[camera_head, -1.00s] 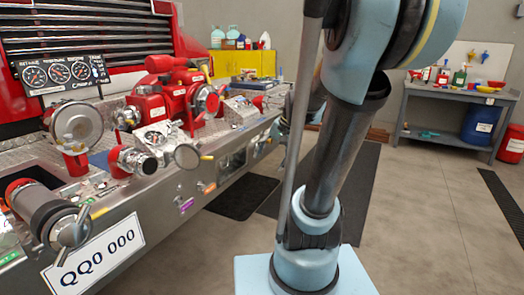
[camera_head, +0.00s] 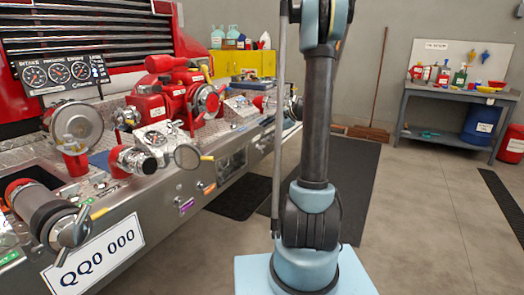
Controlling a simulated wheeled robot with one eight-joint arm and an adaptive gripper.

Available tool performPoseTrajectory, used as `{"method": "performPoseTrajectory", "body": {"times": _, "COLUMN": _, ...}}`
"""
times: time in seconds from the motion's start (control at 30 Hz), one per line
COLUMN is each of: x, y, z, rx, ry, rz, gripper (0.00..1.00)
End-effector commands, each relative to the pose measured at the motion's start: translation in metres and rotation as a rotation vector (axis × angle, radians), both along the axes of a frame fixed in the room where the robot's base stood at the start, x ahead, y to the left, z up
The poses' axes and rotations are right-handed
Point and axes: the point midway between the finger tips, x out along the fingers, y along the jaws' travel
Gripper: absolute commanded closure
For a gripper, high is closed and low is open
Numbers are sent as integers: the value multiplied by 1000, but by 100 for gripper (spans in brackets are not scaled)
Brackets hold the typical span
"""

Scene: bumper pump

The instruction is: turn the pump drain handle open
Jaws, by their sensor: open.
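The red pump (camera_head: 180,100) sits on the metal bumper of a red truck at the left. Small coloured parts line the bumper's front face: a yellow handle (camera_head: 100,213), a purple tag (camera_head: 187,204) and an orange piece (camera_head: 209,188). A yellow-tipped lever (camera_head: 207,158) sticks out higher up, beside a round cap. The labels are too small to read, so I cannot tell which is the drain handle. My gripper is not in view; my arm stands nearly upright at centre, right of the bumper, and runs out of the top edge.
A capped pipe (camera_head: 55,215) juts from the bumper at lower left, above a plate reading QQ0 000 (camera_head: 95,250). Dark mats (camera_head: 350,165) lie on the floor. A workbench (camera_head: 450,95) with bottles and a blue drum (camera_head: 482,122) stands at the right. Floor right of my arm is clear.

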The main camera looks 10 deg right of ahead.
Motion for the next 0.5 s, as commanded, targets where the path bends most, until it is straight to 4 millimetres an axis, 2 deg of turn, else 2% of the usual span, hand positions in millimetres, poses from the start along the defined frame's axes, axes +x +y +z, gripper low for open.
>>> {"method": "performPoseTrajectory", "body": {"times": 0.03, "x": 15, "y": -6, "z": -6, "rx": 35, "ry": 11, "rz": -25, "gripper": 27}}
{"method": "performPoseTrajectory", "body": {"times": 0.2, "x": 56, "y": -23, "z": -24, "rx": 161, "ry": 55, "rz": -102, "gripper": 27}}
{"method": "performPoseTrajectory", "body": {"times": 0.5, "x": 118, "y": -60, "z": -66, "rx": 389, "ry": 134, "rz": -222, "gripper": 27}}
